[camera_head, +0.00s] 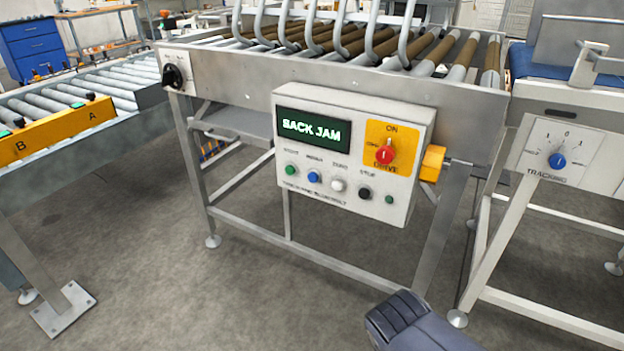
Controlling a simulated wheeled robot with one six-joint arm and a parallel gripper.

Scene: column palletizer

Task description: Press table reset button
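A white control box (399,215) hangs on the front of the roller table (240,88). Its lit display (314,131) reads "SACK JAM". Below are a green button (291,170), a blue button (314,177), a white button (338,185), a black button (364,193) and a small green one (389,199). The labels are blurred; the black one's seems to read "STOP", and I cannot read one as reset for sure. My gripper (398,312) is a dark grey shape at the bottom, below and apart from the box. Its finger opening does not show.
A red switch (384,154) sits on a yellow plate at the box's right. A yellow block (432,164) juts out beside it. A tracking dial (558,161) is on the right frame, a black knob (173,76) at the left. Floor before the box is clear.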

